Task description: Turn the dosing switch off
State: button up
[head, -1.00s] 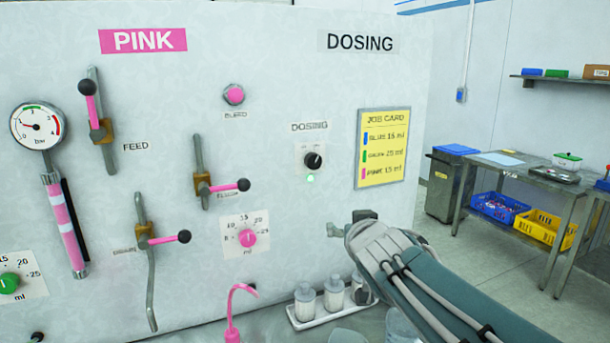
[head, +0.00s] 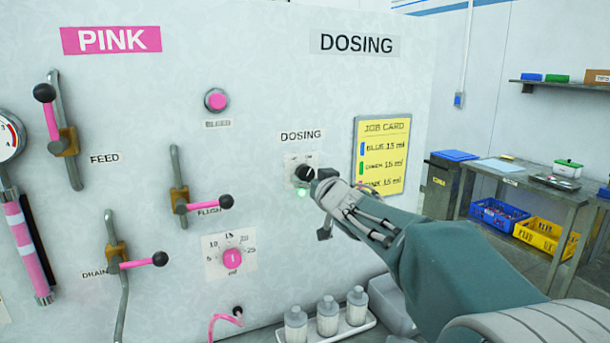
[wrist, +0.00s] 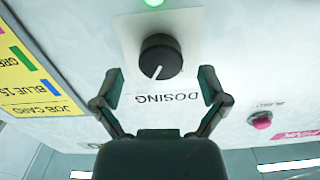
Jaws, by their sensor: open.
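The dosing switch (head: 304,174) is a black round knob with a white pointer line on a pale plate under the word DOSING. A green lamp (head: 302,192) glows below it. In the wrist view the knob (wrist: 161,61) is upside down, with the lamp (wrist: 153,3) at the top edge. My gripper (wrist: 162,82) is open, its two dark fingers to either side of the DOSING label, pointing towards the knob. In the head view my gripper (head: 321,184) is just right of the knob and partly covers its plate. I see no finger closed on the knob.
The yellow job card (head: 383,150) is right of the knob, partly behind my arm. The pink flush lever (head: 210,203) and pink dose dial (head: 232,259) are to the left. White bottles (head: 327,316) stand in a tray below. A bench (head: 545,190) is farther right.

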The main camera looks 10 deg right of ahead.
jog(key=shift+w+a, duration=0.15)
jog(key=shift+w, duration=0.9)
jog(key=shift+w+a, duration=0.2)
jog(key=shift+w, duration=0.05)
jog(key=c, duration=1.1)
jog(key=shift+c, duration=0.2)
jog(key=shift+n, duration=0.3)
jog(key=n, duration=1.1)
jog(key=shift+f, duration=0.1)
jog(key=shift+n, duration=0.3)
